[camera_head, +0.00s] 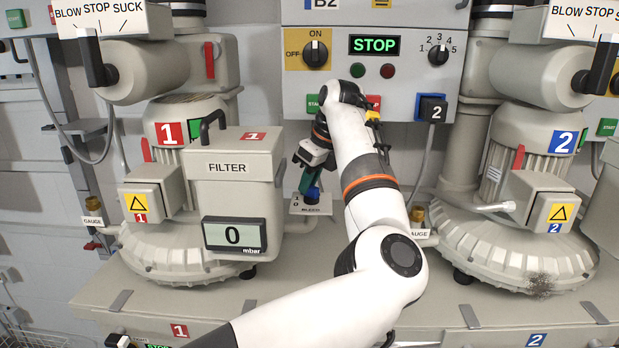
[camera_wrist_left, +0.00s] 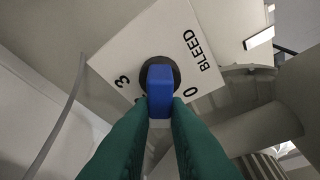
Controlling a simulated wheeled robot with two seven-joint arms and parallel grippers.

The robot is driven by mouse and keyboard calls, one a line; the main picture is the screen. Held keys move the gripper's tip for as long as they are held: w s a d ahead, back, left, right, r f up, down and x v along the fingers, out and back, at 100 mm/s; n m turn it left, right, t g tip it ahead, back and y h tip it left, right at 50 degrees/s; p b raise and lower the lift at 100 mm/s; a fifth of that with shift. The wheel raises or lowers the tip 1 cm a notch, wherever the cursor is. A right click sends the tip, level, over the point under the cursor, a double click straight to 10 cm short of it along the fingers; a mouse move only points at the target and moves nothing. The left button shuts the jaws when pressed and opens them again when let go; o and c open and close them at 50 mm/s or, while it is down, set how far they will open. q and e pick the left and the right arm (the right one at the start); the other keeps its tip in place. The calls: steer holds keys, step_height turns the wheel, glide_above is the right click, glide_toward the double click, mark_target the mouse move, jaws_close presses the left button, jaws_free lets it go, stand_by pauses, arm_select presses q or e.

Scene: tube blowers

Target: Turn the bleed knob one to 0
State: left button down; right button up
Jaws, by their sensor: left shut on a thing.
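The blue bleed knob (camera_wrist_left: 160,90) sits on a round black base on a white plate (camera_wrist_left: 130,50) in the left wrist view. The plate reads BLEED, with a 3 left of the knob and a 0 at its lower right. The green fingers of my left gripper (camera_wrist_left: 160,118) are closed on both sides of the blue handle. The handle's long side runs up and down in this view; I cannot tell which mark it points to. In the head view my left gripper (camera_head: 309,182) points down at the plate (camera_head: 311,208), beside the filter box. My right gripper is not in view.
The filter box (camera_head: 235,180) with a display (camera_head: 234,235) reading 0 mbar stands left of my gripper. Blower one (camera_head: 165,250) is at the left, blower two (camera_head: 515,240) at the right. The control panel (camera_head: 375,85) showing STOP is behind my arm.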

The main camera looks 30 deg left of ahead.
arm_select(q)
steer(key=shift+r+n+g+p, duration=0.15)
steer(key=shift+n+g+p, duration=0.15)
steer(key=shift+n, duration=0.7)
steer(key=c, duration=1.4)
jaws_free()
steer(key=shift+d, duration=0.1)
